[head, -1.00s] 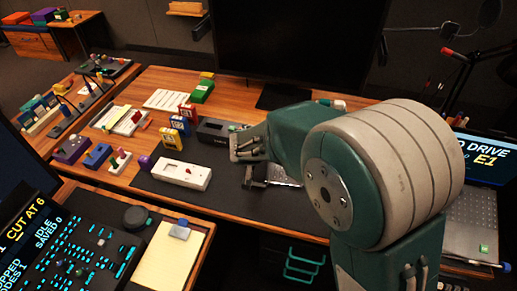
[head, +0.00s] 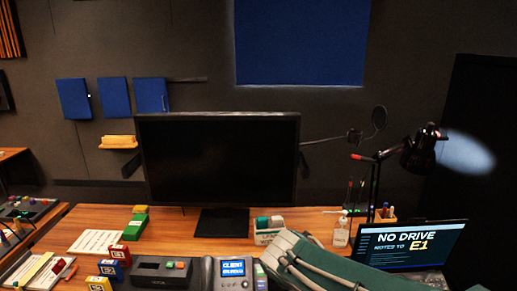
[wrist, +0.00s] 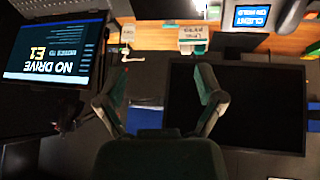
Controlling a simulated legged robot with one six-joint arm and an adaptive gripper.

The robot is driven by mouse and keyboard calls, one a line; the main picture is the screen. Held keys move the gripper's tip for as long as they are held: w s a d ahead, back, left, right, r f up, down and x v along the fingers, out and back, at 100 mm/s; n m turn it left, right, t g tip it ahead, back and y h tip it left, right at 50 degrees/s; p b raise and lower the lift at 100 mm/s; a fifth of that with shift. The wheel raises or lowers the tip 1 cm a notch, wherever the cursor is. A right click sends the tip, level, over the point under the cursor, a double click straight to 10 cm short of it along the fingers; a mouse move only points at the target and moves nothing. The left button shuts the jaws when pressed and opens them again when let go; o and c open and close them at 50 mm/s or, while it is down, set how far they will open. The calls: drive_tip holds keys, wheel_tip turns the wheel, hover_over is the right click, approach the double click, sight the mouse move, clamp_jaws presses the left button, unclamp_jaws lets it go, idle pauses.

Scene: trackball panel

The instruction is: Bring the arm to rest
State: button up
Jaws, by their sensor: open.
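My gripper (wrist: 160,88) shows in the wrist view with its two dark fingers spread wide and nothing between them. The wrist picture is upside down, with the black monitor (wrist: 235,105) and the lit laptop (wrist: 55,50) beyond the fingers. In the head view, a green and grey part of my arm lies low across the bottom right, in front of the desk. My gripper itself is not visible in the head view.
The wooden desk (head: 175,235) carries the monitor (head: 218,160), a console with a lit screen (head: 234,272), several coloured blocks, a white bottle (head: 340,234) and the laptop (head: 410,245). A lamp (head: 420,148) stands at the right. The air above the desk's left part is clear.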

drive_tip(key=s+d+r, duration=0.1)
drive_tip(key=s+d, duration=0.1)
drive_tip(key=s, duration=0.3)
drive_tip(key=s+d+r+y, duration=0.1)
drive_tip(key=s+d, duration=0.1)
drive_tip(key=s, duration=0.4)
drive_tip(key=s+d+n+g+y, duration=0.1)
drive_tip(key=s+d, duration=0.2)
drive_tip(key=s, duration=0.2)
drive_tip(key=shift+s+r, duration=0.35)
drive_tip(key=shift+r, duration=0.05)
drive_tip(key=shift+d, duration=0.1)
